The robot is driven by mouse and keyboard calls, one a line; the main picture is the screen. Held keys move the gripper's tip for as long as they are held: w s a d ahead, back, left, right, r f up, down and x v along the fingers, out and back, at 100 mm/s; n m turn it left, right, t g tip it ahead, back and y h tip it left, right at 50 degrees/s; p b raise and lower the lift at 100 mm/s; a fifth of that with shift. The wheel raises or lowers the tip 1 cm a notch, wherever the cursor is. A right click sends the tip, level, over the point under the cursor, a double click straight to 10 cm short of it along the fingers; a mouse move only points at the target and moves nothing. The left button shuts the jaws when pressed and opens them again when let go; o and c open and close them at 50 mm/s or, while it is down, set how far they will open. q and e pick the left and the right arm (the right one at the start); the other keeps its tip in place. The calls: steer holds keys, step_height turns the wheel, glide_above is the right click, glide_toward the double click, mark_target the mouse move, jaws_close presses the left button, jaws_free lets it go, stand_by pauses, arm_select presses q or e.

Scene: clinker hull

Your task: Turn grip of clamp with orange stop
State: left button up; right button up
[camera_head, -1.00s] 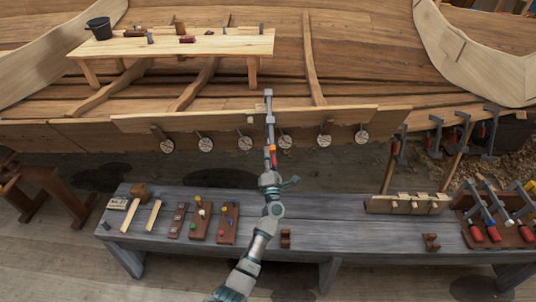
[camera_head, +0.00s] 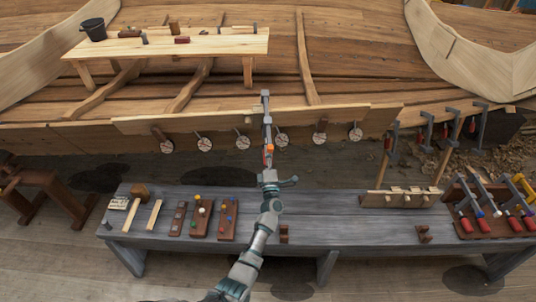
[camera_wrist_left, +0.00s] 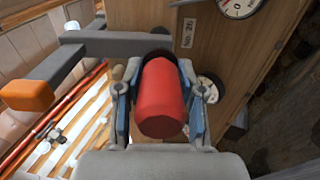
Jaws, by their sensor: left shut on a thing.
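A grey clamp (camera_head: 266,112) sits on the upper edge of the hull plank, its bar running down toward me. Its orange stop (camera_head: 270,148) shows just beyond my left gripper (camera_head: 268,172). In the left wrist view the orange stop (camera_wrist_left: 28,93) is at the left end of a grey arm of the clamp. The red grip (camera_wrist_left: 162,100) lies between the fingers of my left gripper (camera_wrist_left: 160,92), which is shut on it, with a finger on each side. The grip itself is hidden by the gripper in the head view. My right gripper is not in view.
Round dials (camera_head: 243,142) hang along the plank (camera_head: 190,122) on both sides of the clamp. More clamps (camera_head: 425,128) hang at the right.

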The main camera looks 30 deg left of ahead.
arm_select(q)
steer(key=shift+f, duration=0.2)
steer(key=o, duration=1.1)
steer(key=shift+o, duration=0.2)
steer(key=v, duration=1.2)
